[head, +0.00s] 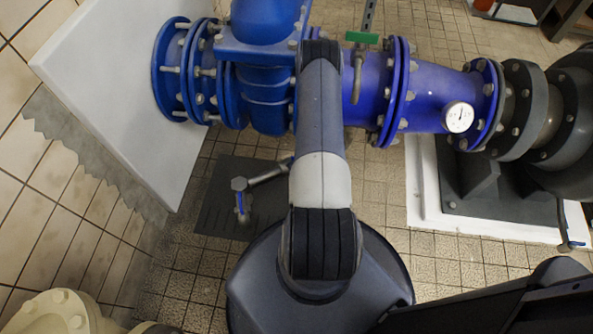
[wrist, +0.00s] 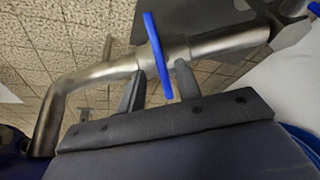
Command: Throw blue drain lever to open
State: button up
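The blue drain lever (wrist: 157,52) is a thin flat bar in the wrist view, standing across a bare metal drain pipe (wrist: 105,74). My gripper (wrist: 160,85) is just below the pipe in that view, its two dark fingers apart. The lower end of the lever lies between the fingers, with a gap on each side, so nothing is gripped. In the head view, a metal pipe (head: 268,174) with a small blue part (head: 241,203) shows left of my arm. My gripper is hidden in the head view.
A large blue pipe (head: 435,97) with bolted flanges runs across the back and carries a round gauge (head: 459,117). A white slanted panel (head: 110,75) stands at left. Tiled floor (head: 440,270) lies open at right front.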

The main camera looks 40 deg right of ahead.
jog(key=b+x, duration=0.1)
jog(key=x, duration=0.4)
jog(key=shift+w+f, duration=0.1)
jog(key=shift+f, duration=0.1)
jog(key=shift+c, duration=0.5)
grip_shut()
